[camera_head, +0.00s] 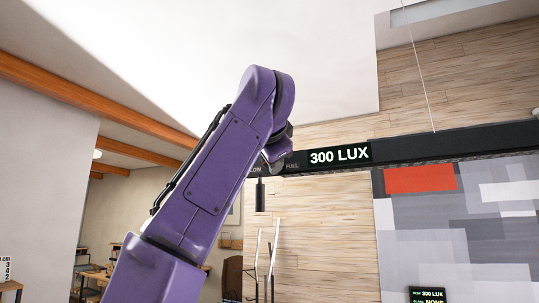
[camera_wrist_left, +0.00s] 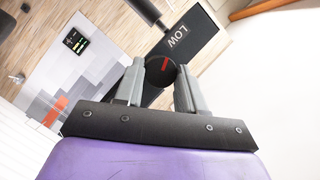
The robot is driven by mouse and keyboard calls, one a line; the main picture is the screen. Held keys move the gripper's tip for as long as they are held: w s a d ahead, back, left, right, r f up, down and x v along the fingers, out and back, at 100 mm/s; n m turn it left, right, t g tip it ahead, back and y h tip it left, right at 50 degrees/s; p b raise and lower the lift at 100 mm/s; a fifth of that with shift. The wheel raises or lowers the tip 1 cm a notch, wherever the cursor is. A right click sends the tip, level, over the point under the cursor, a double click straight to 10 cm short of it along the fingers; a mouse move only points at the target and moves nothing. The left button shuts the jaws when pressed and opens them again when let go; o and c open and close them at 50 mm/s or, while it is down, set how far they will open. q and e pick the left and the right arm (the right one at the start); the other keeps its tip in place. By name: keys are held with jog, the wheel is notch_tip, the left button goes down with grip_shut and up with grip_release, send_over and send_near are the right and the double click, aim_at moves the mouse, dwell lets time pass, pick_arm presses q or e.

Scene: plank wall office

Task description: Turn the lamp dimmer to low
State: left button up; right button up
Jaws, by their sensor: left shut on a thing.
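The lamp is a long black hanging bar (camera_head: 430,145) whose display (camera_head: 338,155) reads 300 LUX. The words LOW and FULL are printed left of the display; LOW is partly covered by my arm. In the left wrist view the dimmer knob (camera_wrist_left: 155,77) is round and black with a red pointer line. The line points up the picture, leaning slightly towards the word LOW (camera_wrist_left: 177,36). My left gripper (camera_wrist_left: 160,70) is shut on the knob, one finger on each side. In the head view my purple arm hides the knob. My right gripper is not in view.
A small dark screen (camera_head: 428,294) at the bottom also reads 300 LUX. A patchwork wall panel (camera_head: 460,235) in grey, white and red is behind the bar. A thin wire (camera_head: 418,65) holds the bar up. A dark cylinder (camera_head: 260,195) hangs below the bar.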

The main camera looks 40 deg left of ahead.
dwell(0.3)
pick_arm(q)
jog(key=o, duration=0.8)
jog(key=shift+c, duration=0.2)
jog(key=shift+w, duration=0.1)
jog(key=shift+a, duration=0.1)
jog(key=v, duration=1)
jog(key=shift+b, duration=0.4)
